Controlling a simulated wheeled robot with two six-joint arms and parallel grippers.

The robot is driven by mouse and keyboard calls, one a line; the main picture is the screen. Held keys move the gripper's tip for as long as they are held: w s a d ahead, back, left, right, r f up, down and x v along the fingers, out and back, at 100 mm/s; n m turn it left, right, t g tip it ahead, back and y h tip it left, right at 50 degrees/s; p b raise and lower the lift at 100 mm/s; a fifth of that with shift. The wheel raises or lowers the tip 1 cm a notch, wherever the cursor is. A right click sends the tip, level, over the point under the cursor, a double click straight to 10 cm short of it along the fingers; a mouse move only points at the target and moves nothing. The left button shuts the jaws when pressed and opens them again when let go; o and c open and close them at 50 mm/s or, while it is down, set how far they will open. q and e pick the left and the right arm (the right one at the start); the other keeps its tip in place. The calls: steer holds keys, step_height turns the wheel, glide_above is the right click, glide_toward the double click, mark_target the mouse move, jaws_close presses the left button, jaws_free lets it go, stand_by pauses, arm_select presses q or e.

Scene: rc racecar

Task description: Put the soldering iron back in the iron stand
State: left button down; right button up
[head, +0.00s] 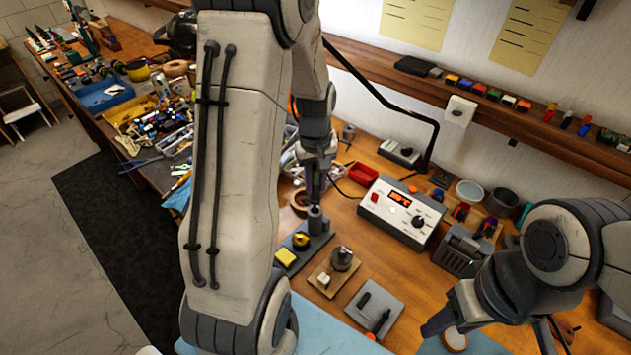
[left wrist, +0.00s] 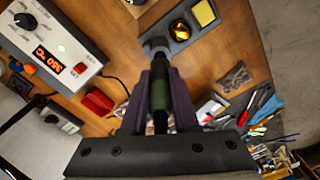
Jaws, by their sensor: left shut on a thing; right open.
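The soldering iron (left wrist: 161,88) has a dark green grip and shows in the left wrist view between my left gripper's fingers (left wrist: 160,110). My left gripper (head: 318,180) is shut on it, and the iron hangs roughly upright over the iron stand (head: 318,238). The stand is a dark grey base with a holder, a yellow sponge and a brass ball; it also shows in the left wrist view (left wrist: 180,45). The iron's lower end meets the holder in both views; how deep it sits is hidden. My right gripper (head: 440,322) is open at the lower right, away from the stand.
A white soldering station (head: 402,212) with a lit display stands right of the stand. A small wooden block with a metal part (head: 335,272) and a grey plate (head: 374,307) lie in front. A red tray (head: 363,174) is behind. Tools clutter the left bench.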

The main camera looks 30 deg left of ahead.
mark_target(316, 200)
arm_select(q)
steer(key=shift+f+b, duration=1.4)
steer(key=shift+f, duration=0.65)
steer(key=c, duration=0.6)
jaws_free()
steer(key=o, duration=0.4)
steer(key=shift+r, duration=0.1)
